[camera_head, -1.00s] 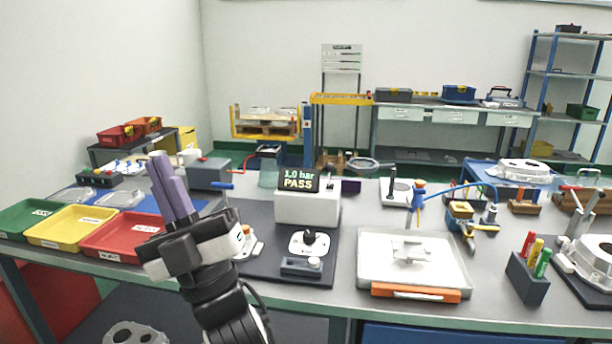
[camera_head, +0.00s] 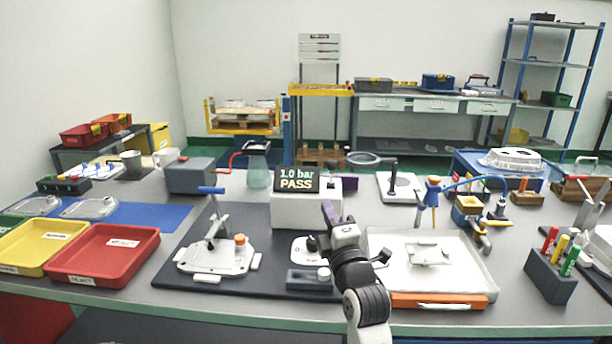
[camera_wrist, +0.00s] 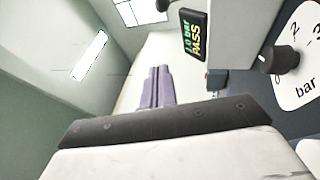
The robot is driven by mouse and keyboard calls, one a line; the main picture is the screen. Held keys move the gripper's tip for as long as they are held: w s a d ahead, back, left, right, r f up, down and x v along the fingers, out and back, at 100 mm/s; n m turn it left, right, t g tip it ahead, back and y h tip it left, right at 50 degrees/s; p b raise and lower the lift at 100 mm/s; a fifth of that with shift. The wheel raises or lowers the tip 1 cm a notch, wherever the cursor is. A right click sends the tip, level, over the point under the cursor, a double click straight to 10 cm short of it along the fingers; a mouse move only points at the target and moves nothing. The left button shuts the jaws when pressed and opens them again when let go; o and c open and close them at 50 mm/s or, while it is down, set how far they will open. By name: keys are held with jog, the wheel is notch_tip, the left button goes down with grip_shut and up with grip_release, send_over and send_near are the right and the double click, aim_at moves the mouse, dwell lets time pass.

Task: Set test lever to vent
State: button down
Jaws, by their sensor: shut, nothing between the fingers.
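The leak tester is a white box (camera_head: 306,208) whose display (camera_head: 296,179) reads "1.0 bar PASS". In front of it is a white plate with a black knob (camera_head: 311,244), partly hidden by my arm. In the wrist view the knob (camera_wrist: 279,60) sits on the plate marked "bar". Nearer the front edge is a low grey block (camera_head: 306,281) with a pale knob (camera_head: 323,273) at its right end; which setting it stands at is not readable. My gripper (camera_head: 327,208), with purple fingers (camera_wrist: 157,85), is shut and empty, raised in front of the tester's right side.
Left of the tester, a casting fixture with a blue-handled clamp (camera_head: 211,190) stands on the dark mat (camera_head: 262,280). A red tray (camera_head: 104,280) lies further left. A white tray with an orange front (camera_head: 440,301) is close to the right of my arm.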

aim_at(331, 176)
jog(key=shift+w+d+f+h, duration=0.3)
jog(key=shift+w+d+f, duration=0.1)
jog(key=shift+d+f, duration=0.25)
jog(key=w+d+p+x, duration=0.1)
jog(key=d+p+x, duration=0.1)
jog(key=p+x, duration=0.5)
jog(key=shift+d+x, duration=0.3)
jog(key=shift+x, duration=2.45)
jog(key=shift+w+d+g+b, duration=0.1)
jog(key=shift+w+g+b, duration=0.2)
jog(key=shift+b, duration=0.15)
